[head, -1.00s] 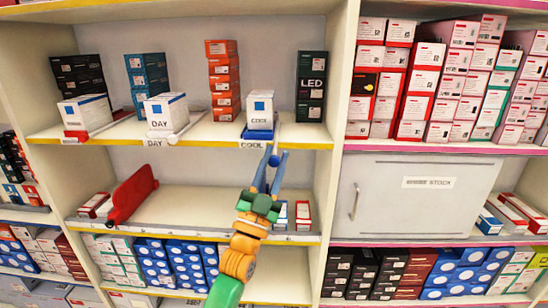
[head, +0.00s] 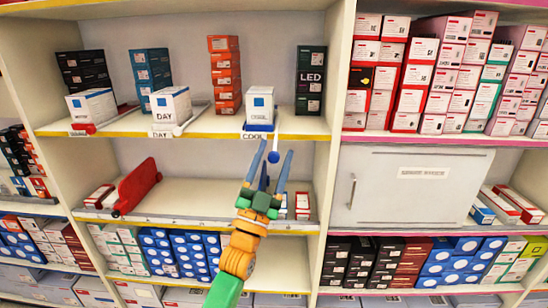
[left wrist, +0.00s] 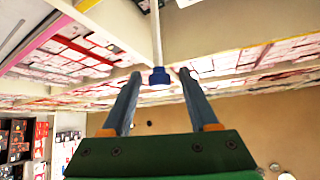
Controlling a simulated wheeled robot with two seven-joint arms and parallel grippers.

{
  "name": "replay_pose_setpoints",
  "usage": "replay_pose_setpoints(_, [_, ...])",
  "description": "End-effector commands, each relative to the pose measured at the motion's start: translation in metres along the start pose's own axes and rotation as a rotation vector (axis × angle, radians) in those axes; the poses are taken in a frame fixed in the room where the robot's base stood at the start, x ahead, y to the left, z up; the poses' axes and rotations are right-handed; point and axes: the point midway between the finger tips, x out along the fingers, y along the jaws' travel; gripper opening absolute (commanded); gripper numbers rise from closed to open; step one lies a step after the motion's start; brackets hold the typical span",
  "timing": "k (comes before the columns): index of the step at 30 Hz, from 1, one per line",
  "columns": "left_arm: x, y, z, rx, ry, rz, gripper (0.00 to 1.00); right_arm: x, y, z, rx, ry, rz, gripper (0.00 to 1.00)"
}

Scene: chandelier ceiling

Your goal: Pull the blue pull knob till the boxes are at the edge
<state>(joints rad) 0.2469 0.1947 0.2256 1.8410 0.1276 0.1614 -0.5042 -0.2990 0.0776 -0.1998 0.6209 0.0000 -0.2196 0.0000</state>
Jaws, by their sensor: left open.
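The blue pull knob (head: 273,157) hangs on the end of a thin pale rod, in front of and below the upper shelf edge. In the left wrist view the knob (left wrist: 159,76) shows between the fingertips, with a gap on each side. My left gripper (head: 271,153) is open around it, not gripping it. A white box with a blue square (head: 260,102) stands on a blue base (head: 258,127) close behind the COOL label at the shelf edge. A dark LED box stack (head: 311,80) stands behind right. My right gripper is not in view.
The DAY box (head: 168,104) and another white box (head: 92,105) stand further left. An orange stack (head: 224,75) is behind. An upright divider (head: 331,180) is at right.

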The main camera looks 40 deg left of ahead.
Motion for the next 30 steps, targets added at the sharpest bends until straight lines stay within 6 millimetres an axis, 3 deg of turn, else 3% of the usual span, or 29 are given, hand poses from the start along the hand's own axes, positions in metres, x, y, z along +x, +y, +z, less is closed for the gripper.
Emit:
replay_pose_setpoints(6, [-0.046, 0.003, 0.004, -0.001, -0.002, 0.001, 0.6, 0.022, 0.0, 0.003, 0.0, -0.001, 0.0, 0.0])
replay_pose_setpoints(10, [-0.066, 0.002, 0.003, 0.0, -0.001, 0.0, 0.6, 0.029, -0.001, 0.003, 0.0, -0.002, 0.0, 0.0])
replay_pose_setpoints(25, [-0.07, 0.002, 0.002, -0.002, -0.006, 0.004, 0.6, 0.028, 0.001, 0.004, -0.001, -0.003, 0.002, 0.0])
replay_pose_setpoints(28, [-0.08, 0.024, 0.033, -0.031, -0.097, 0.063, 0.6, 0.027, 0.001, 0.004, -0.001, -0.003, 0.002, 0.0])
replay_pose_setpoints(30, [-0.102, 0.059, 0.076, -0.074, -0.237, 0.152, 0.6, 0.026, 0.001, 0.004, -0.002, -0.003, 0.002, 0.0])
